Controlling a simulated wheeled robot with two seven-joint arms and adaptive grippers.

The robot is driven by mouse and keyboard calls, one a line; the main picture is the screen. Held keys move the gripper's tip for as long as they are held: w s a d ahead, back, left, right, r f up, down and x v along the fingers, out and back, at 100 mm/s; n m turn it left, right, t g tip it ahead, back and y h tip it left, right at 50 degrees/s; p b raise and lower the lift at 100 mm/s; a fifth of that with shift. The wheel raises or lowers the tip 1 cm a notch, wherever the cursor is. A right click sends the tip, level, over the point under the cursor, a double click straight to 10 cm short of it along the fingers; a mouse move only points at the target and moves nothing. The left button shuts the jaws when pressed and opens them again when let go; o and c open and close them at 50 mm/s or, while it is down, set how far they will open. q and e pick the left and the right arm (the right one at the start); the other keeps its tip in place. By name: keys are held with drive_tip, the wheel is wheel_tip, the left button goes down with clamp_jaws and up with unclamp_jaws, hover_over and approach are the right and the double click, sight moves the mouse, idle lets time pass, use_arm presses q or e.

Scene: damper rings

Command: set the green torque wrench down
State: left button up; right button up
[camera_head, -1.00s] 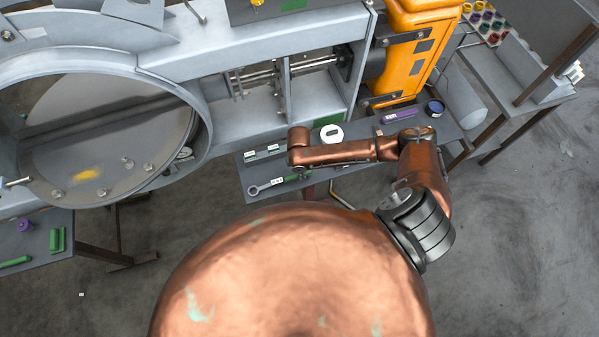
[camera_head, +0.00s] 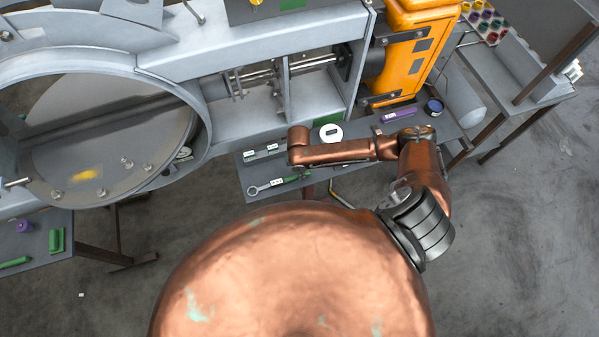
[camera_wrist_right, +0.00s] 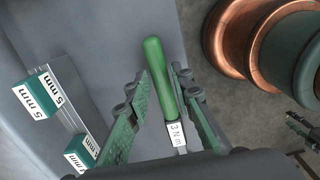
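The green torque wrench (camera_head: 267,187) lies on the grey bench, its ring end to the left and its green handle under my right arm in the head view. In the right wrist view its green handle (camera_wrist_right: 160,75) and white "3 Nm" label (camera_wrist_right: 177,135) lie between the fingers of my right gripper (camera_wrist_right: 164,72). The fingers stand apart on either side of the handle, with a narrow gap visible at the right finger. The gripper looks slightly open around it. In the head view my right arm partly hides the gripper and handle. My left gripper is not in view.
A white ring (camera_head: 331,133), a purple tool (camera_head: 398,115) and a blue round item (camera_head: 434,107) are on the same bench. A large grey machine housing (camera_head: 260,45) stands behind.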

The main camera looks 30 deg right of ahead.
drive_tip(key=o, duration=0.5)
wheel_tip(320, 180, up, 12)
drive_tip(key=shift+a, duration=0.1)
idle(0.5)
idle(0.6)
